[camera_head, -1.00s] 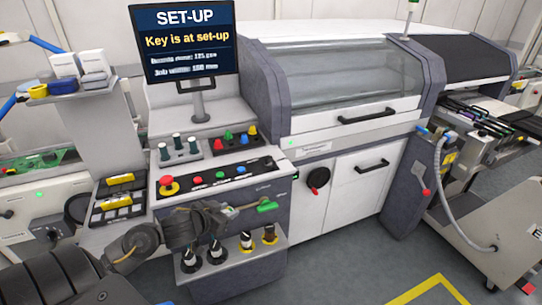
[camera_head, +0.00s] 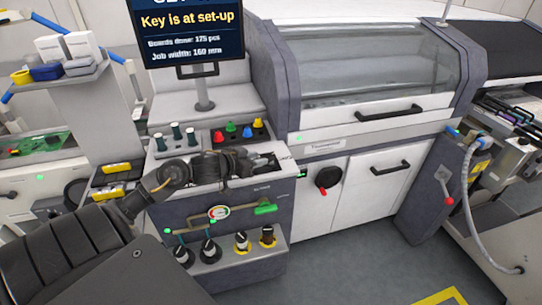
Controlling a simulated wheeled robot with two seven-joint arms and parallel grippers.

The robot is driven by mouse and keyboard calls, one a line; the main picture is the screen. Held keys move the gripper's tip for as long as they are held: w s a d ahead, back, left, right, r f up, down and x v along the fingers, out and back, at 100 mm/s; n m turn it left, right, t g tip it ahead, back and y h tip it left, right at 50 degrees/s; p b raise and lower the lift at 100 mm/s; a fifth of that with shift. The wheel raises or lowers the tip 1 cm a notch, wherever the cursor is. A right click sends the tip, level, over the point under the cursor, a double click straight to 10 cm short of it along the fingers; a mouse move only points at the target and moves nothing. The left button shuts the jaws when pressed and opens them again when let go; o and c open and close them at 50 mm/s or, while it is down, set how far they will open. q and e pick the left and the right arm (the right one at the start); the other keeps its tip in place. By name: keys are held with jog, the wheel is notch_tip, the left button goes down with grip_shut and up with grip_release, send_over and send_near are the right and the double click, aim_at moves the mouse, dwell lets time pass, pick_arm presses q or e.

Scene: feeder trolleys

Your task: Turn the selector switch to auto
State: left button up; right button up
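The screen (camera_head: 190,33) reads "Key is at set-up". The console (camera_head: 245,200) below it has a sloping button panel, now mostly covered by my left arm. My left gripper (camera_head: 272,161) is over the right end of that panel, pointing right. Its fingers are small and dark, and I cannot tell their gap or whether they touch anything. The selector switch is not clearly visible; the gripper hides that part of the panel. My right gripper is not in view.
Coloured caps (camera_head: 231,128) stand behind the panel. A red-and-black rotary handle (camera_head: 327,178) is on the white cabinet to the right.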

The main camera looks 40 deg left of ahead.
aim_at(269, 156)
pick_arm(q)
jog(key=x, duration=0.6)
jog(key=shift+a, duration=0.1)
jog(key=shift+w+f, duration=0.3)
jog(key=shift+w, duration=0.25)
jog(key=shift+f, duration=0.1)
grip_shut()
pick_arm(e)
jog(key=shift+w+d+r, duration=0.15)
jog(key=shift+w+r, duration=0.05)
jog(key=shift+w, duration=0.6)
